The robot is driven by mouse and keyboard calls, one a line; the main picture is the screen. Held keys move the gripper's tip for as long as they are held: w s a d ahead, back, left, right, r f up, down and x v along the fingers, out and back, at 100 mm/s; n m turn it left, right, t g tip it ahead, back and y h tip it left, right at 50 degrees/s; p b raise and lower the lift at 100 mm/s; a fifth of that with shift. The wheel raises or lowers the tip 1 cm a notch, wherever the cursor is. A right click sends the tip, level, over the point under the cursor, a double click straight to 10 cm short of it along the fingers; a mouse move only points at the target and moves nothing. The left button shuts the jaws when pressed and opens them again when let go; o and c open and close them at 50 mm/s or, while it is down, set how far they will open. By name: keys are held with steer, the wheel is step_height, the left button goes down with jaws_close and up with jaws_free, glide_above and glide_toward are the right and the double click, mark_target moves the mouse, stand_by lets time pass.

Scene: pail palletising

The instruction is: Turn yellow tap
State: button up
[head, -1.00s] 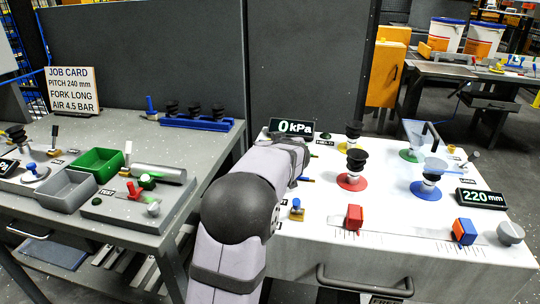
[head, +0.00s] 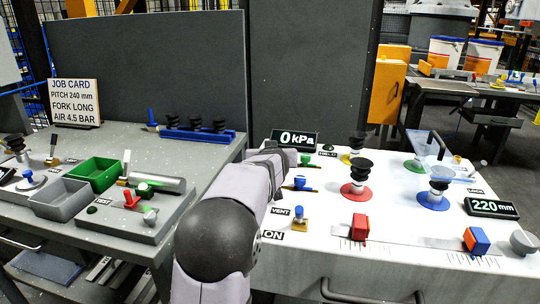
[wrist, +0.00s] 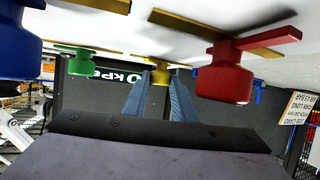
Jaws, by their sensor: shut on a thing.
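The yellow tap (wrist: 160,72) is in the middle of the wrist view, between the two fingers of my gripper (wrist: 160,97). My gripper is shut on it. The wrist picture is upside down, so the tap hangs from the white panel at the top. In the head view my arm hides the yellow tap and my fingertips. A red tap (wrist: 240,72) stands to the right in the wrist view. A green tap (wrist: 75,62) and a large, near blue tap (wrist: 18,50) stand to the left. A blue tap (head: 300,183) shows beside my arm in the head view.
The "0 kPa" display (head: 295,139) stands behind the taps. Suction cups on red (head: 357,190), blue (head: 433,200) and other bases stand to the right on the white panel. A "220 mm" display (head: 490,207) is farther right. A grey table (head: 100,235) with bins is at left.

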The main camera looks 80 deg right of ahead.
steer(key=o, duration=1)
steer(key=shift+o, duration=0.2)
steer(key=shift+a, duration=0.1)
steer(key=shift+b+v, duration=0.55)
steer(key=shift+v, duration=3.05)
steer(key=shift+r, duration=0.1)
